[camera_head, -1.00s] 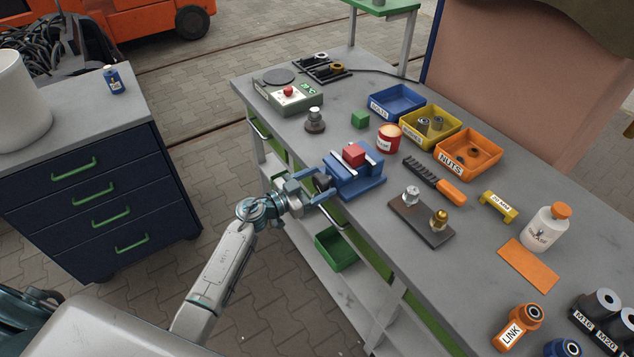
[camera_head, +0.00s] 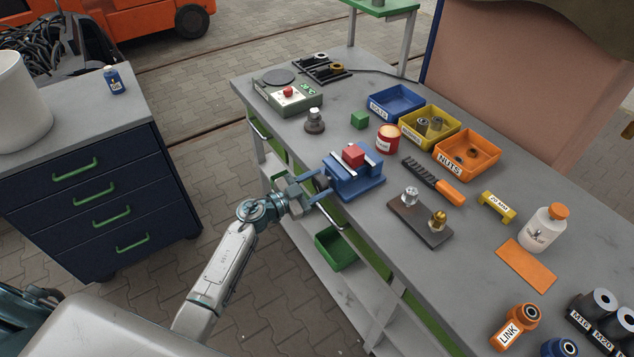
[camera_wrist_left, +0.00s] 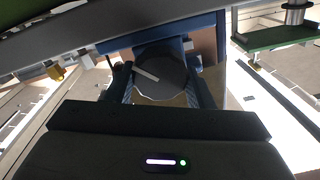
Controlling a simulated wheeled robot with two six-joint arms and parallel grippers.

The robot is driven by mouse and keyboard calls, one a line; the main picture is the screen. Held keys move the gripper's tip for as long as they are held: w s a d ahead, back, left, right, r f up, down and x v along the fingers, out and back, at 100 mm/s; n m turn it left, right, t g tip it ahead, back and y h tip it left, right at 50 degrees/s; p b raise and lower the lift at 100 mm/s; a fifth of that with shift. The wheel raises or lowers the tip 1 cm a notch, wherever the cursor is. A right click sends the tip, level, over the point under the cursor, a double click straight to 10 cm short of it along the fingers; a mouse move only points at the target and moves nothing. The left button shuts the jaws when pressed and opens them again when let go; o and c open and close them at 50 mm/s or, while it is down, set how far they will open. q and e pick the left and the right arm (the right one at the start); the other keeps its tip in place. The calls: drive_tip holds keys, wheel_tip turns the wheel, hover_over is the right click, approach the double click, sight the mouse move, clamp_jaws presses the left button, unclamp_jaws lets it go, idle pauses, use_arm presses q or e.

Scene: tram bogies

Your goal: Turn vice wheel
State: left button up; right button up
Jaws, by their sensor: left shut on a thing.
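The blue vice (camera_head: 354,178) stands at the front edge of the grey workbench, with a red block (camera_head: 353,155) between its pale jaws. Its dark round wheel (camera_head: 322,183) faces my left arm. My left gripper (camera_head: 317,187) reaches in from the left and is shut on the wheel, one finger on each side. In the left wrist view the wheel (camera_wrist_left: 161,77) shows as a dark disc with a pale line, between my two fingers. The blue vice body shows behind it. My right gripper is not in view.
Behind the vice are a green cube (camera_head: 359,120), a red tin (camera_head: 388,139) and blue, yellow and orange bins. A dark plate (camera_head: 420,221) with two fittings lies to the right. A green tray (camera_head: 336,249) sits on the shelf below. A drawer cabinet (camera_head: 95,200) stands left.

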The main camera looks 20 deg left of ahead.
use_arm(q)
drive_tip(key=m, duration=0.3)
drive_tip(key=shift+m, duration=0.4)
drive_tip(key=m, duration=0.2)
drive_tip(key=shift+d+f+m, duration=0.1)
drive_tip(key=shift+f+m, duration=0.05)
drive_tip(key=shift+m, duration=0.15)
drive_tip(key=m+b, duration=0.1)
drive_tip(key=m, duration=0.2)
drive_tip(key=shift+s+f+m, duration=0.1)
drive_tip(key=shift+m, duration=0.2)
drive_tip(key=m+b, duration=0.1)
drive_tip(key=m, duration=0.2)
drive_tip(key=shift+f+m+b, duration=0.15)
drive_tip(key=shift+m+b, duration=0.25)
drive_tip(key=m+b, duration=0.3)
drive_tip(key=m, duration=0.2)
drive_tip(key=shift+f, duration=0.15)
drive_tip(key=m+b, duration=0.4)
drive_tip(key=m, duration=0.1)
drive_tip(key=shift+f+m, duration=0.15)
drive_tip(key=shift+m, duration=0.25)
drive_tip(key=shift+m+b, duration=1)
drive_tip(key=shift+m, duration=0.1)
drive_tip(key=shift+m+b, duration=0.55)
drive_tip(key=shift+m, duration=0.15)
